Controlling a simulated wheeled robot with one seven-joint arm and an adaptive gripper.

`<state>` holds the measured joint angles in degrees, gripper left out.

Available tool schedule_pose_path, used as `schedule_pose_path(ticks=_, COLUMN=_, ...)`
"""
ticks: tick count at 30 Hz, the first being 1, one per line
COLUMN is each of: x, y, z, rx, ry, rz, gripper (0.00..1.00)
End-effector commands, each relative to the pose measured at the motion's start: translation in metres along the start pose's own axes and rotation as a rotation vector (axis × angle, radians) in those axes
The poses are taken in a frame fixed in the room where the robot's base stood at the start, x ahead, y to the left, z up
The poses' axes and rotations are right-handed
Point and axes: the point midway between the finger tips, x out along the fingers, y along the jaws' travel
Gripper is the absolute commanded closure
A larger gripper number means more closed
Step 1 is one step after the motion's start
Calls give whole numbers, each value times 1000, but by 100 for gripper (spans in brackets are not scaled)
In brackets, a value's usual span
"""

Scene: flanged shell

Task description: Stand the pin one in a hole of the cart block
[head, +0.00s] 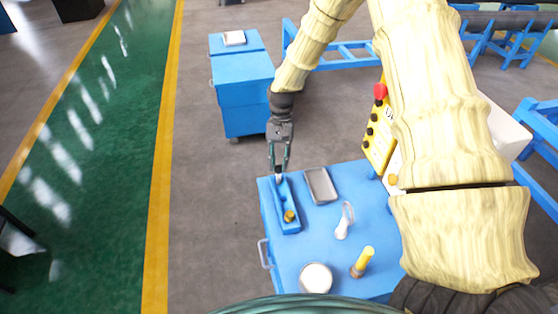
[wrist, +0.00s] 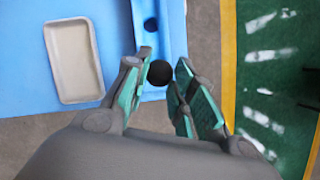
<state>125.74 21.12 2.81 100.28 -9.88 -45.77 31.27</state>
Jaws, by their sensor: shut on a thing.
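The blue cart block (head: 282,194) lies along the left edge of the blue cart top, below my gripper (head: 279,168). In the wrist view the block (wrist: 173,20) shows a dark hole beyond my fingers. My gripper (wrist: 163,85) is upright, with its green-lined fingers on a slim pin, pin one. The pin's dark round end (wrist: 160,73) shows between the fingertips in the wrist view. Its pale lower part (head: 279,177) shows just under the fingers, over the block's far end. I cannot tell whether its tip is inside a hole. A brass-coloured piece (head: 289,215) sits at the block's near end.
A grey tray (head: 320,185) lies right of the block; it also shows in the wrist view (wrist: 74,62). A yellow control box (head: 379,135) stands at the right.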

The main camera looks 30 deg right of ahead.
Motion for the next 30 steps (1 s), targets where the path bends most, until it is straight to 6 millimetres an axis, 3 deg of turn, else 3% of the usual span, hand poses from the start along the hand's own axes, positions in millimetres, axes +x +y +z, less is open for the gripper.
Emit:
schedule_pose_path(ticks=3, x=2, y=0, z=-1, rx=0, ry=0, rz=0, gripper=100)
schedule_pose_path(ticks=4, x=2, y=0, z=-1, rx=0, ry=0, rz=0, gripper=69)
schedule_pose_path(ticks=7, x=2, y=0, z=-1, rx=0, ry=0, rz=0, gripper=51)
schedule_pose_path(ticks=20, x=-4, y=0, z=-1, rx=0, ry=2, rz=-1, gripper=50)
schedule_pose_path(ticks=30, x=-58, y=-1, z=-1, rx=-1, ry=3, rz=-2, gripper=50)
